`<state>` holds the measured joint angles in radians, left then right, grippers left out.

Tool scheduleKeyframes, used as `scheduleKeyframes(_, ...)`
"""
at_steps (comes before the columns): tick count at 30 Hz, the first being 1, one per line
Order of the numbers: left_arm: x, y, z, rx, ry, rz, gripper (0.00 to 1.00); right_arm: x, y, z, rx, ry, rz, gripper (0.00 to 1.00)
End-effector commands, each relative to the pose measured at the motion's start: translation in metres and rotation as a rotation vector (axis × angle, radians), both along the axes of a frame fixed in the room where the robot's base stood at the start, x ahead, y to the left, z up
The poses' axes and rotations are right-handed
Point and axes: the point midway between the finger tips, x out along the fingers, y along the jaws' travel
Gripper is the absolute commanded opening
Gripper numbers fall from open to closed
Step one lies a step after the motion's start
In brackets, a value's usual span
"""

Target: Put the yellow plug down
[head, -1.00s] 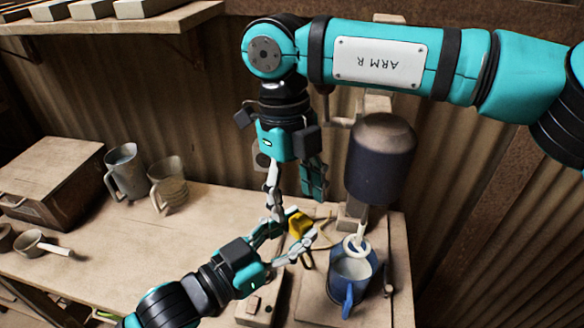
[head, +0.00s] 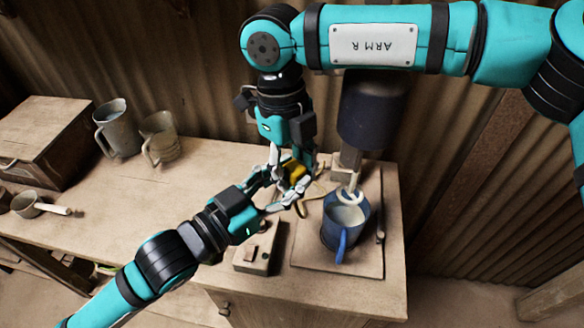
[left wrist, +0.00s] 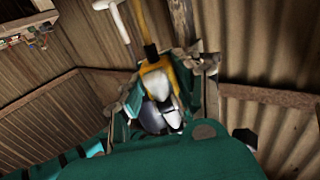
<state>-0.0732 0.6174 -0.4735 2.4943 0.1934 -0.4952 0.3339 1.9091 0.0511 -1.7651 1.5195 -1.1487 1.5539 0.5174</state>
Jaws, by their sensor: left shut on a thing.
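The yellow plug (head: 294,168) is between the fingers of my left gripper (head: 288,174) in the head view, above the bench. My left gripper is shut on it. In the left wrist view the yellow plug (left wrist: 160,72) shows in the middle, partly hidden by pale finger parts. My right gripper (head: 290,160) points down from above, its fingers spread on either side of the plug. The fingers of both grippers overlap here, so I cannot tell whether the right one touches the plug.
A blue mug (head: 332,238) stands on a board (head: 305,252) below the dark press cylinder (head: 372,112). A small block (head: 250,262) sits near the front edge. Two grey jugs, one here (head: 117,130), and a wooden box (head: 40,135) are at the left. Bench (head: 150,185) is clear mid-left.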

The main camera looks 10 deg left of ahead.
Motion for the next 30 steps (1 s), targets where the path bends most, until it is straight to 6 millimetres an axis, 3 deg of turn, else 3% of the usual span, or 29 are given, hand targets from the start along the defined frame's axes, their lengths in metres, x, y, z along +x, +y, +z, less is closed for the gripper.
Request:
scheduleKeyframes(1, 0.000, 0.000, 0.000, 0.000, 0.000, 0.000, 0.00, -0.001, 0.001, 0.000, 0.004, 0.003, 0.002, 0.19)
scheduleKeyframes(6, 0.000, 0.000, 0.000, 0.000, 0.000, 0.000, 0.00, -0.002, 0.002, 0.000, 0.004, 0.004, 0.004, 0.00)
scheduleKeyframes(7, 0.000, 0.000, 0.000, 0.000, 0.000, 0.000, 0.35, -0.002, 0.002, 0.000, 0.005, 0.005, 0.004, 0.00)
scheduleKeyframes(13, 0.000, 0.000, 0.000, 0.000, 0.000, 0.000, 0.59, -0.002, 0.002, 0.000, 0.004, 0.004, 0.003, 0.00)
scheduleKeyframes(23, 0.003, 0.000, -0.007, 0.021, -0.003, 0.004, 0.59, -0.001, 0.001, 0.000, 0.003, 0.002, 0.003, 0.00)
scheduleKeyframes(28, 0.015, 0.001, -0.045, 0.145, -0.031, 0.021, 0.59, -0.001, 0.001, 0.000, 0.003, 0.002, 0.002, 0.00)
scheduleKeyframes(30, 0.030, 0.014, -0.061, 0.261, -0.062, 0.015, 0.59, -0.001, 0.001, 0.000, 0.003, 0.002, 0.002, 0.00)
